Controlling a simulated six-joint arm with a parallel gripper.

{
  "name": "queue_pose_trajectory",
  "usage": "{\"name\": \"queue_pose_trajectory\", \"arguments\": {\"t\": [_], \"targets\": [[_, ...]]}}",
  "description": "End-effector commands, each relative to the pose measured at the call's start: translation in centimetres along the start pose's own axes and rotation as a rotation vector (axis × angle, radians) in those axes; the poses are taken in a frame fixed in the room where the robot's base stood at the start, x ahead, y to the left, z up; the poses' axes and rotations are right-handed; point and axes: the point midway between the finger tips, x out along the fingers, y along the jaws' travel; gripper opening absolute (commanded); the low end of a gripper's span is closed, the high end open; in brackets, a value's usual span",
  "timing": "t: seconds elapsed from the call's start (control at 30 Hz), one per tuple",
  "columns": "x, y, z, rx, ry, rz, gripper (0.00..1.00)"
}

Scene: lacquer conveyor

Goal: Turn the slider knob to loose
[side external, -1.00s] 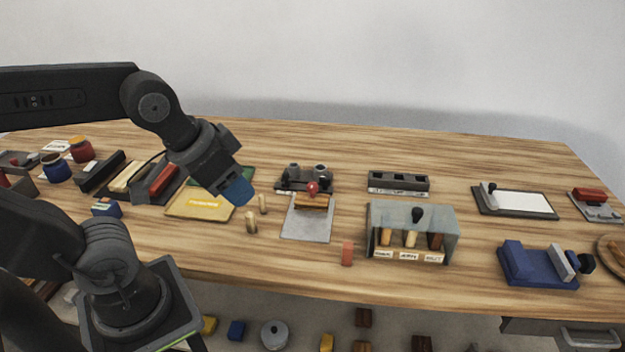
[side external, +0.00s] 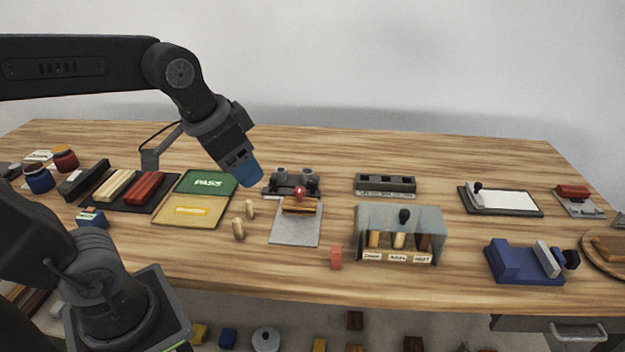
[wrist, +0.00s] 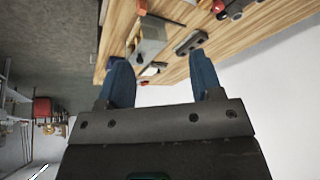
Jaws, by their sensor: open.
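A blue fixture (side external: 510,262) stands near the table's front right, with an upright grey plate (side external: 547,258) and a dark knob (side external: 572,259) at its right end. No loose marking is readable on it. A red ball knob (side external: 299,193) stands by a wooden block on a grey plate (side external: 297,232) at mid-table. My gripper (side external: 245,174), with blue fingers, is above the table over the green pad's right side, far left of the blue fixture. The wrist view shows my gripper (wrist: 163,80) open and empty.
A clear-covered box (side external: 398,220) with labelled slots stands between my gripper and the blue fixture. Behind it are a black slotted block (side external: 385,185) and a framed white board (side external: 505,202). Two small pegs and an orange block (side external: 336,257) stand near the front.

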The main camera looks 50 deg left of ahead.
Motion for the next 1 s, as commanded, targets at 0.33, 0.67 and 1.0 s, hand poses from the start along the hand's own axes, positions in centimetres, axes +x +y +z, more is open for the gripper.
{"name": "queue_pose_trajectory", "arguments": {"t": [0.33, 0.67, 1.0], "targets": [[4.8, -6.5, -12.0, 0.271, -0.181, 0.023, 0.60], [14.8, -14.5, -18.5, 0.519, -0.322, 0.119, 0.60], [21.9, -19.1, -19.4, 0.662, -0.380, 0.202, 0.60]]}}
